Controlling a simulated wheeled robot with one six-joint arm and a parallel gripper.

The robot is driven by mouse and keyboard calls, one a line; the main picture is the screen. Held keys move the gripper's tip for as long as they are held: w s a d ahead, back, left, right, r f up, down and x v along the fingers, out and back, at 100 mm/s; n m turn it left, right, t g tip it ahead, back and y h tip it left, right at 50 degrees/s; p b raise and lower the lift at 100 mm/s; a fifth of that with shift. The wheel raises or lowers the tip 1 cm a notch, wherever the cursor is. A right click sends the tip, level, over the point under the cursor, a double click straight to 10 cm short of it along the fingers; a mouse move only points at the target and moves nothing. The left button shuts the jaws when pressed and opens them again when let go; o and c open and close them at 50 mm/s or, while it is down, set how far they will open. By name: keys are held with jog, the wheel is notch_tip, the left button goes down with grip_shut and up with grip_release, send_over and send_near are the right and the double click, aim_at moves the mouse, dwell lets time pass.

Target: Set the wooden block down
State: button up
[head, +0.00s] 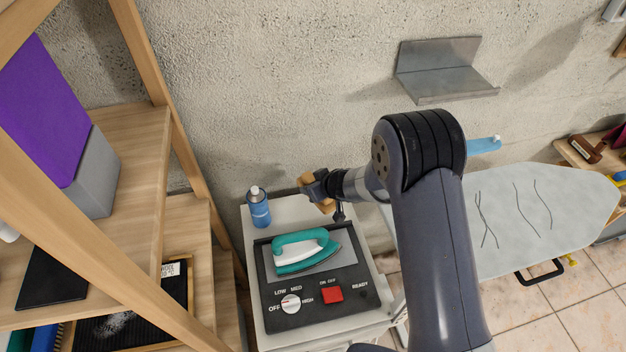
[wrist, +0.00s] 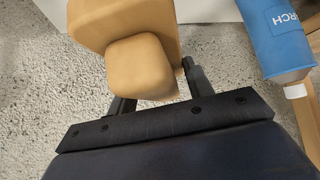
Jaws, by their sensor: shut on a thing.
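The wooden block (wrist: 140,67) is tan with rounded edges and fills the upper middle of the wrist view. My gripper (wrist: 150,88) is shut on it, one dark finger on each side. In the head view part of the block (head: 307,181) shows beyond my gripper (head: 322,190), near the wall and over the back right part of the white cabinet (head: 285,215). My wrist hides some of the block. I cannot tell whether its underside touches anything.
A teal iron (head: 303,252) rests on the control panel in front. A metal wall shelf (head: 440,85) is at upper right, an ironing board (head: 530,215) at right, and wooden shelving (head: 130,150) at left.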

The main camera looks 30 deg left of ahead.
aim_at(330, 203)
jog(key=shift+f, duration=0.8)
notch_tip(330, 203, down, 5)
jog(key=b, duration=0.5)
jog(key=shift+f, duration=0.2)
jog(key=shift+f+b, duration=0.5)
jog(key=shift+b, duration=0.05)
jog(key=o, duration=1.3)
jog(key=shift+o, duration=0.2)
jog(key=v, duration=1.1)
jog(key=shift+f, duration=0.1)
